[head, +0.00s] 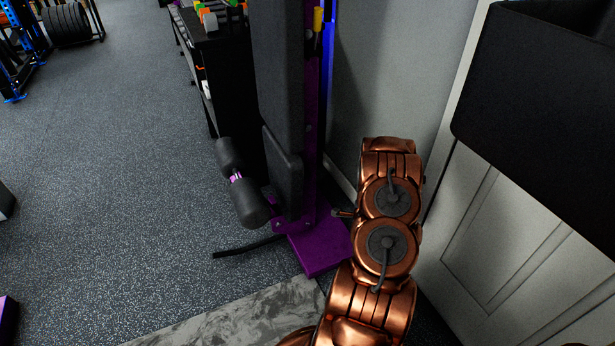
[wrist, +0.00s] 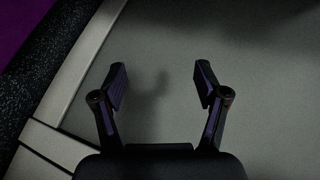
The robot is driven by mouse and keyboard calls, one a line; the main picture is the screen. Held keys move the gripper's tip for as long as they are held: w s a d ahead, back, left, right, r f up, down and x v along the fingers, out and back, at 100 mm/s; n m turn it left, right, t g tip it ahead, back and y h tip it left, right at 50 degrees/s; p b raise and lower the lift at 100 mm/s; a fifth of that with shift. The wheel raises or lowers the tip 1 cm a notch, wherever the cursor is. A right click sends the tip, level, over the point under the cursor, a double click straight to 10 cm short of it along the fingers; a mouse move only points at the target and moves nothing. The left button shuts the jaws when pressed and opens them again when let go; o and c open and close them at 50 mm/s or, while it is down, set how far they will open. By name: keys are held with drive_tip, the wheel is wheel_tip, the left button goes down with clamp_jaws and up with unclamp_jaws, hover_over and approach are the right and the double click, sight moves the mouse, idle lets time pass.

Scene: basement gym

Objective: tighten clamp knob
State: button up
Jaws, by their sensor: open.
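I cannot pick out a clamp knob for certain in either view. A purple-framed bench (head: 312,150) with dark pads stands upright against the wall in the head view. A small yellow piece (head: 317,19) sits high on its purple post; I cannot tell whether it is the knob. My gripper (wrist: 160,78) is open and empty in the wrist view, with a pale grey surface behind its fingers. In the head view my copper arm reaches up beside the bench's purple foot and hides part of that area. The fingers are not clear there.
A black rack (head: 212,70) with coloured weights stands left of the bench. A pale panelled door (head: 500,235) and a large black box-like thing (head: 545,105) are at the right. Foam rollers (head: 240,180) jut out from the bench. Speckled floor (head: 110,190) is open at the left.

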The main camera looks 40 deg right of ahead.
drive_tip(key=w+a+r+n+t+y, duration=0.2)
drive_tip(key=w+a+r+t, duration=0.15)
drive_tip(key=a, duration=0.35)
drive_tip(key=w+a+r+n+t+y, duration=0.25)
drive_tip(key=w+a+t, duration=0.2)
drive_tip(key=a, duration=0.25)
drive_tip(key=x, duration=0.8)
drive_tip(key=shift+d+r+g, duration=0.2)
drive_tip(key=shift+d+g, duration=0.15)
drive_tip(key=shift+g, duration=0.05)
drive_tip(key=c, duration=1.2)
drive_tip(key=shift+o, duration=0.2)
drive_tip(key=shift+n+b, duration=0.8)
drive_tip(key=shift+n, duration=1.55)
